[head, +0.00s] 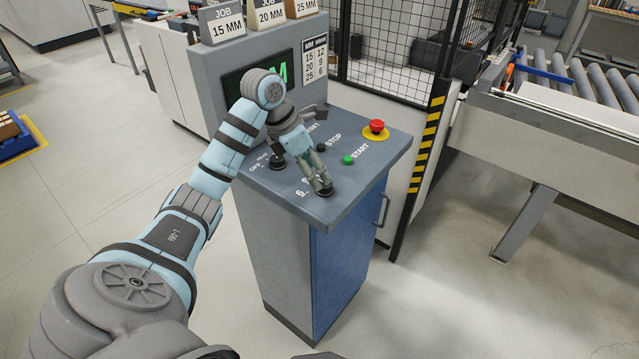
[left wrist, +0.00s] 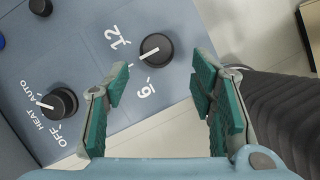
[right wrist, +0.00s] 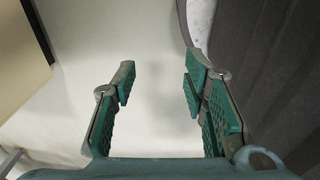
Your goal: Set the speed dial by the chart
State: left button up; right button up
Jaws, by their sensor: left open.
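The speed dial (left wrist: 155,47) is a black round knob on the grey console panel (head: 355,175); its white pointer line points down-left in the left wrist view. A "12" and a numeral that could be 6 or 9 show beside it; a finger may hide another label. My left gripper (head: 322,189) is open above the panel; in the left wrist view its fingers (left wrist: 160,85) are apart, with the dial beyond their tips. The chart (head: 315,63) pairs 15 with 12, 20 with 9, 25 with 6. My right gripper (right wrist: 158,85) is open and empty over pale floor.
The heat knob (left wrist: 57,103) sits beside the dial. A red emergency button (head: 376,126), green START button (head: 347,159) and black STOP button (head: 321,147) stand on the panel. My left arm mostly covers the green-lettered screen (head: 284,70). Job cards (head: 222,22) stand on top.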

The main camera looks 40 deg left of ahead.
aim_at(323, 186)
pick_arm(q)
jog(key=x, duration=0.5)
jog(key=shift+w, duration=0.35)
jog(key=shift+s+r, duration=0.2)
jog(key=shift+s, duration=0.05)
jog(key=c, duration=1.1)
jog(key=shift+c, duration=0.2)
pick_arm(e)
jog(key=shift+w+a+r, duration=0.15)
jog(key=shift+w+r, duration=0.05)
jog(key=shift+w, duration=0.4)
